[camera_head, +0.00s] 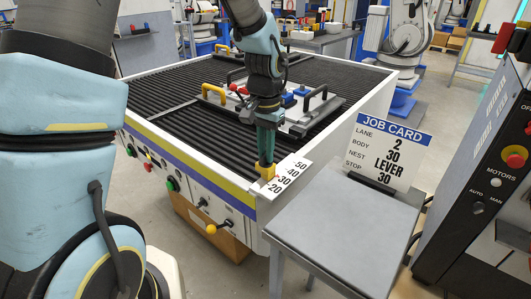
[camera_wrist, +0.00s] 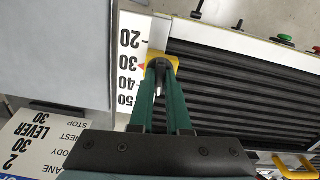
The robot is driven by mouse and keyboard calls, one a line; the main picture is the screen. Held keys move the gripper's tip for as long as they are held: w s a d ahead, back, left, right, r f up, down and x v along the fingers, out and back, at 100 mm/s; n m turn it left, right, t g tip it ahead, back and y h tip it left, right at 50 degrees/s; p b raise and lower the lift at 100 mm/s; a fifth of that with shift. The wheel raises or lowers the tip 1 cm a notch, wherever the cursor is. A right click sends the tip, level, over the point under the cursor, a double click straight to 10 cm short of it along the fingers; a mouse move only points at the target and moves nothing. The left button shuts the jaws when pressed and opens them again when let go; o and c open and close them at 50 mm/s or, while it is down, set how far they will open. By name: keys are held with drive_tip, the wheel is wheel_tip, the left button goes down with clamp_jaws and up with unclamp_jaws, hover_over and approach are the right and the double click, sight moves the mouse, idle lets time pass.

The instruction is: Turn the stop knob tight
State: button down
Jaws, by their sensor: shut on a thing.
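The yellow stop block (camera_head: 267,174) sits on the white front rim of the roller table, at the corner beside the number scale (camera_head: 289,172). In the wrist view the block (camera_wrist: 151,54) carries a small red pointer close to the 30 mark. My gripper (camera_head: 265,159) points down onto the block from above. In the wrist view its green fingers (camera_wrist: 161,68) are shut on the dark stop knob (camera_wrist: 161,60) on top of the block. The fingers hide most of the knob, and how tight it is cannot be told.
The job card (camera_head: 389,148) reads stop 30 and stands on a grey side table (camera_head: 345,230) at the right. A fixture with yellow and black handles (camera_head: 213,92) lies on the black rollers behind my gripper. A control panel (camera_head: 490,170) stands at far right.

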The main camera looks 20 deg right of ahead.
drive_tip(key=shift+r+m, duration=0.1)
drive_tip(key=shift+m, duration=0.4)
drive_tip(key=c, duration=0.9)
unclamp_jaws()
drive_tip(key=shift+r+p, duration=2.3)
drive_tip(key=shift+r, duration=0.2)
drive_tip(key=shift+a, duration=0.1)
drive_tip(key=a+r+n, duration=0.1)
drive_tip(key=a+n, duration=0.2)
drive_tip(key=a, duration=0.6)
drive_tip(key=a+r+n+t, duration=0.1)
drive_tip(key=a+n, duration=0.3)
drive_tip(key=a, duration=0.5)
drive_tip(key=a+r+n, duration=0.2)
drive_tip(key=a+n, duration=0.1)
drive_tip(key=a, duration=0.7)
drive_tip(key=shift+s+a+r+n+t+b, duration=0.1)
drive_tip(key=shift+s+n+t+b, duration=0.2)
drive_tip(key=shift+s+n+b, duration=0.1)
